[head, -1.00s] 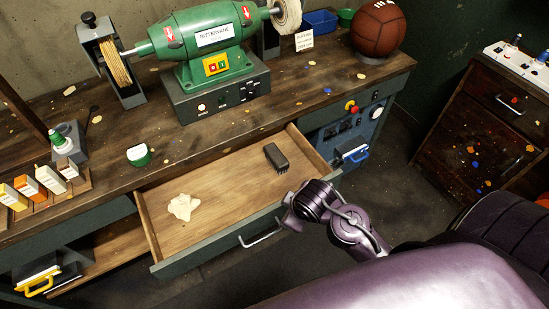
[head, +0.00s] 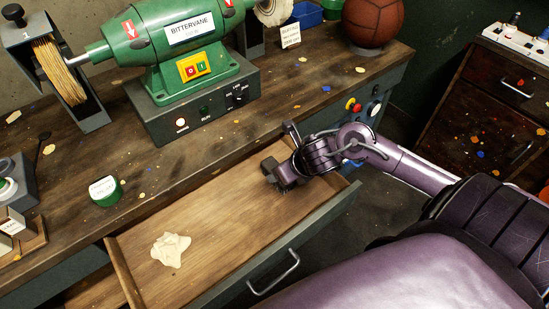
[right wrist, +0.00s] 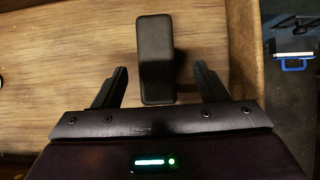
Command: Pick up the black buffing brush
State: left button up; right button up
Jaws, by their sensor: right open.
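The black buffing brush (right wrist: 155,50) lies in the open wooden drawer (head: 215,215). In the right wrist view its near end reaches between the two fingers of my right gripper (right wrist: 160,88). The fingers are apart, one on each side, with a gap to the brush on both sides. In the head view my right gripper (head: 283,172) is over the drawer's right part, and the brush (head: 268,165) is partly hidden by it. My left gripper is not in view.
A cream cloth (head: 170,249) lies in the drawer's left part. The drawer's right wall (right wrist: 243,50) is close to my right gripper. A green bench grinder (head: 180,50) stands on the workbench behind, with a green-and-white tin (head: 105,191) and a brown ball (head: 371,22).

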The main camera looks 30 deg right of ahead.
jog(key=shift+x, duration=1.25)
jog(key=shift+w+a+f, duration=0.3)
jog(key=shift+w+f, duration=0.15)
jog(key=shift+w, duration=0.15)
jog(key=shift+b+x, duration=0.3)
jog(key=shift+x, duration=0.8)
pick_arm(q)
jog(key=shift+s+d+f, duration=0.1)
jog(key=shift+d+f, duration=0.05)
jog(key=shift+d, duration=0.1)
pick_arm(e)
jog(key=c, duration=1.1)
